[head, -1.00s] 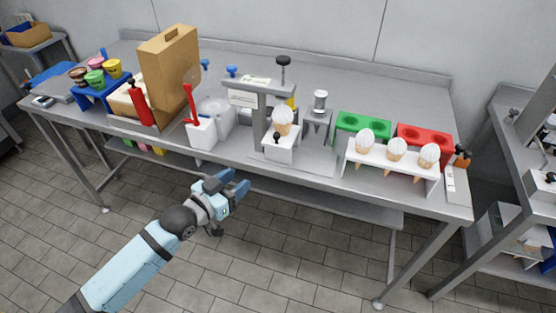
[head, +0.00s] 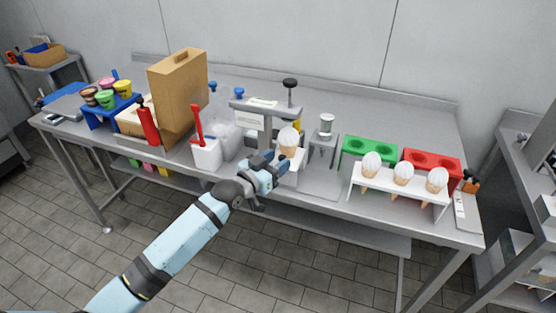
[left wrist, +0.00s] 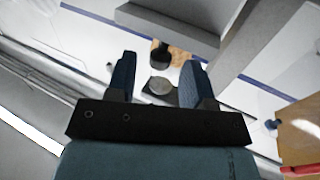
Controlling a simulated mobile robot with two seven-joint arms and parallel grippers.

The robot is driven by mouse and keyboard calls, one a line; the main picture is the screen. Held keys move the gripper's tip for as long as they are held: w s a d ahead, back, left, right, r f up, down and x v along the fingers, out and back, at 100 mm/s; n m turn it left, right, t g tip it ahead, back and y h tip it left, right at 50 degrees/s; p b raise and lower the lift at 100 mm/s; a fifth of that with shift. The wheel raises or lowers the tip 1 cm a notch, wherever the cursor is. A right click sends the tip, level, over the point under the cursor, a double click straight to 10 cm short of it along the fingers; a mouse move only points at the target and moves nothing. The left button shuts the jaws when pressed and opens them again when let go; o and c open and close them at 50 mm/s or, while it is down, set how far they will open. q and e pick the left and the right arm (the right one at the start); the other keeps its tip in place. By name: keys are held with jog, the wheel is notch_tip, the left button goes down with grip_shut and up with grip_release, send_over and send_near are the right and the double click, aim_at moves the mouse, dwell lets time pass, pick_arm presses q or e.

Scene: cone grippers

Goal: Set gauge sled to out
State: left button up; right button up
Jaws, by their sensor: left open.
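The gauge (head: 265,108) is a grey frame with a crossbar and a white label, standing mid-bench in the head view. Its white sled block (head: 297,164) carries a pale-topped cone (head: 288,142). My left gripper (head: 276,168) is open at the sled's front, covering part of it and its black knob. I cannot tell whether the fingers touch anything. My right gripper is not in view.
A white rack (head: 400,184) with three cones stands to the right, before green (head: 369,148) and red (head: 431,161) trays. A white box with a red handle (head: 206,152) and a tall brown case (head: 177,95) stand left. The floor before the bench is clear.

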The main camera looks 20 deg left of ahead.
pick_arm(q)
jog(key=shift+w+d, duration=0.2)
jog(key=shift+w, duration=0.2)
jog(key=shift+c, duration=0.2)
grip_shut()
jog(key=d+p, duration=0.4)
jog(key=d, duration=0.8)
jog(key=shift+s, duration=0.3)
jog(key=shift+d, duration=0.15)
